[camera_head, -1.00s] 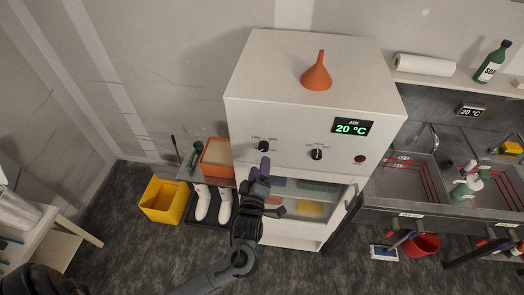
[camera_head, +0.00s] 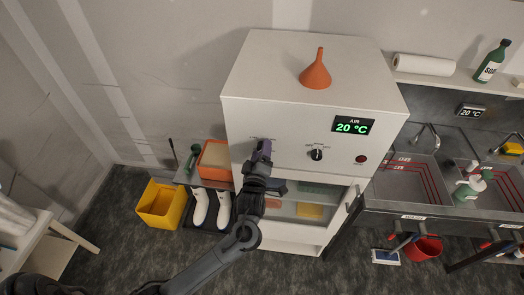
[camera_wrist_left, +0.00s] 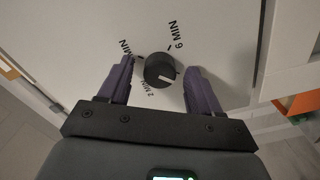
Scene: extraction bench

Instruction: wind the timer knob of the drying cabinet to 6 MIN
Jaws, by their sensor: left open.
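The white drying cabinet (camera_head: 290,115) stands in the middle of the head view. Its timer knob (camera_wrist_left: 160,70) is round and black, with a white pointer mark toward its lower right in the wrist view. MIN labels stand around it; the upper-right label (camera_wrist_left: 174,34) reads as 6 or 9 MIN. My left gripper (camera_head: 263,147) is at the cabinet front and hides the knob in the head view. In the wrist view its purple fingers (camera_wrist_left: 160,78) are open, one on each side of the knob, with gaps showing. My right gripper is not in view.
A second knob (camera_head: 316,155), a temperature display (camera_head: 353,126) and a red button (camera_head: 360,159) sit right of the gripper. An orange funnel (camera_head: 315,73) stands on the cabinet. The glazed compartment (camera_head: 290,208) lies below. A sink (camera_head: 410,180) is at the right.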

